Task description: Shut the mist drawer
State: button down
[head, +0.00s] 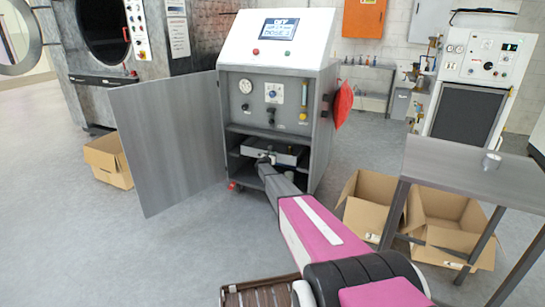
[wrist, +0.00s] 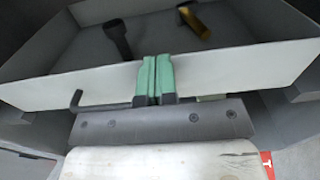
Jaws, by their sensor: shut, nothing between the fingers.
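The mist drawer (head: 290,158) sits in the lower bay of the grey washer cabinet in the head view, apparently pulled partly out. In the wrist view its pale front panel (wrist: 220,72) spans the picture, with the grey tray behind it. A dark bar handle (wrist: 76,98) runs along the front, partly hidden by my fingers. My gripper (wrist: 155,80) is shut and empty, its green finger pads together at the middle of the drawer front. Whether they touch the panel is hard to tell. In the head view my gripper (head: 265,160) is small at the drawer front.
A black piece (wrist: 118,38) and a brass piece (wrist: 193,20) lie in the drawer. The cabinet door (head: 165,140) stands wide open at the left. A metal table (head: 480,175) and open cardboard boxes (head: 370,205) stand at the right. The floor at left front is clear.

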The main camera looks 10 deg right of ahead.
jog(key=v, duration=1.4)
jog(key=s+d+r+m+g, duration=0.25)
jog(key=s+m, duration=0.35)
jog(key=s, duration=0.5)
jog(key=s+d+r+m+g, duration=0.15)
jog(key=s+m+g, duration=0.3)
jog(key=s, duration=0.75)
jog(key=s+d+r+m+g, duration=0.1)
jog(key=s+r+m+g, duration=0.15)
jog(key=s+m, duration=0.65)
jog(key=s+a+r+m+g+y, duration=0.1)
jog(key=s+a+m+y, duration=0.2)
jog(key=s, duration=0.8)
jog(key=s+a+r+m+g+y, duration=0.2)
jog(key=s+a+m+y, duration=0.1)
jog(key=s, duration=0.9)
jog(key=s+a+r+m+g+y, duration=0.2)
jog(key=s+a+m+y, duration=0.1)
jog(key=s, duration=0.9)
jog(key=shift+a+y, duration=0.8)
jog(key=shift+a, duration=0.2)
jog(key=shift+r, duration=0.15)
